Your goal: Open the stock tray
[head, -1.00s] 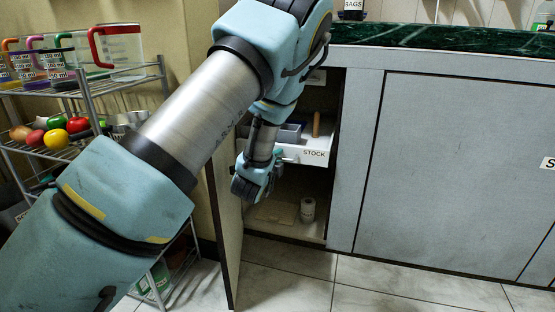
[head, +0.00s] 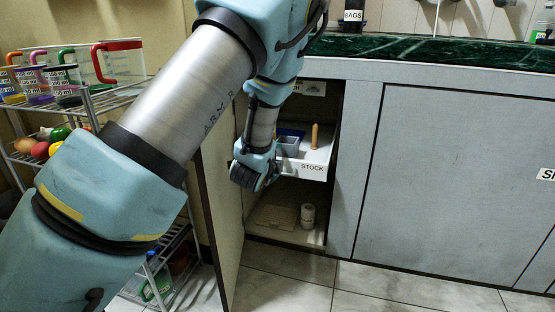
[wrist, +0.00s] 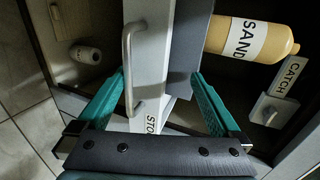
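The stock tray is a white drawer with a STOCK label (head: 312,167), inside the open cabinet. A blue-grey box (head: 288,144) and an upright tan item (head: 314,136) are in it. In the wrist view its front shows a grey bar handle (wrist: 131,65). My gripper (wrist: 158,77) is open, with teal fingers on both sides of the picture. The handle appears between them, nearer the left finger; I cannot tell if it touches. In the head view my gripper (head: 262,172) is at the tray's left front, its fingers mostly hidden.
The open cabinet door (head: 220,215) stands left of my gripper. A white cylinder (head: 308,216) stands on the cabinet floor. A SAND bottle (wrist: 250,38) and a CATCH-labelled part (wrist: 291,75) are close by. A wire rack (head: 115,95) with jugs is at left.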

